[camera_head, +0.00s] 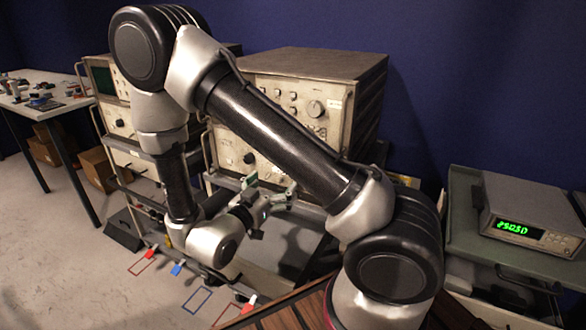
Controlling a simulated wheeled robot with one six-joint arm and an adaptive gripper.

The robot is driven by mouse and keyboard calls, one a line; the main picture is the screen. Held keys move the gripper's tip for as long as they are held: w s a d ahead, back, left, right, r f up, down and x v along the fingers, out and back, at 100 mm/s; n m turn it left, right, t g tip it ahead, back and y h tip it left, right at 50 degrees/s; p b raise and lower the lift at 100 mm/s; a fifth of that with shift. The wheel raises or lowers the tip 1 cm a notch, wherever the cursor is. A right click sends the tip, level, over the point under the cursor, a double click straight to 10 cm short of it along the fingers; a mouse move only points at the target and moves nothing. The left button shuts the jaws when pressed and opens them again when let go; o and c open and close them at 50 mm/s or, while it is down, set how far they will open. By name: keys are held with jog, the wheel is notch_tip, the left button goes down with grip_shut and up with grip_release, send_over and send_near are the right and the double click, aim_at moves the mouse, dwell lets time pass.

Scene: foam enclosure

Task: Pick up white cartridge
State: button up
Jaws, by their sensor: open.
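My gripper (270,190) is open in the head camera view, with its light greenish fingertips spread apart. It hangs in front of the large instrument at the centre, above a grey cart surface (285,248). Nothing can be made out between the fingers. I cannot pick out a white cartridge; it may be hidden behind my arm or too small to tell.
Old beige instruments (315,108) stand on carts behind my arm. A digital meter (532,215) with green digits sits on a green cart (462,205) at right. A white table (45,98) with small items is far left. Coloured outlines and small red and blue pieces mark the floor.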

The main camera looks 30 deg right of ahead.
jog(key=x, duration=0.7)
jog(key=shift+w+d+r, duration=0.1)
jog(key=shift+w+r, duration=0.1)
jog(key=c, duration=1)
jog(key=shift+c, duration=0.5)
jog(key=shift+c, duration=0.5)
jog(key=shift+r, duration=0.2)
